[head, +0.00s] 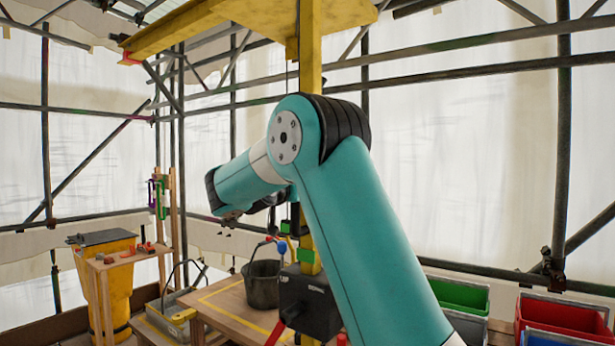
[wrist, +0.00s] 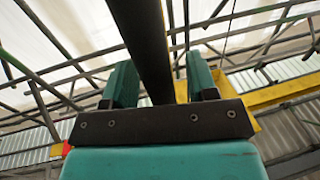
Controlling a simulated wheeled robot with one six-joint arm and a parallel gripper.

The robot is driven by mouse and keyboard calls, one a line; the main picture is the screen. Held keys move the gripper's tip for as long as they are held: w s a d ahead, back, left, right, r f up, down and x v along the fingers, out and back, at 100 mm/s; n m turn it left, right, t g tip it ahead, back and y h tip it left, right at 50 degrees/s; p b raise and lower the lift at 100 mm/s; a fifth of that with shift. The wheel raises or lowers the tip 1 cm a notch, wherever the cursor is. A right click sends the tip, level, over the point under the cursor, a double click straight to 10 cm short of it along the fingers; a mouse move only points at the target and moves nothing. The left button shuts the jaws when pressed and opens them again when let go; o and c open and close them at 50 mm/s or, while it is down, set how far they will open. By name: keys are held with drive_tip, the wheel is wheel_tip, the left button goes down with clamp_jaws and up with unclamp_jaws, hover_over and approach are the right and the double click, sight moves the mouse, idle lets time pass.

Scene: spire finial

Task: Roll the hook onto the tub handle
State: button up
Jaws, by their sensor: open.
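The dark tub (head: 262,290) stands on the wooden bench in the head view, its thin handle raised above the rim. My gripper shows in the wrist view (wrist: 160,78) with its two green fingers apart. A thick dark bar (wrist: 146,35) runs between them in that view; I cannot tell whether the fingers touch it or whether it is part of the hook. In the head view my teal arm hides most of the gripper, which is close to the yellow post, above the tub. I cannot make out the hook with certainty; small blue and red balls (head: 282,247) show beside the handle.
A black box (head: 308,303) is on the yellow post (head: 310,75), right of the tub. A grey tray (head: 160,321) and a yellow bin (head: 105,285) stand at left. Green (head: 459,295) and red (head: 563,318) crates stand at right. Scaffold poles surround the place.

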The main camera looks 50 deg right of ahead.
drive_tip(key=shift+x, duration=0.8)
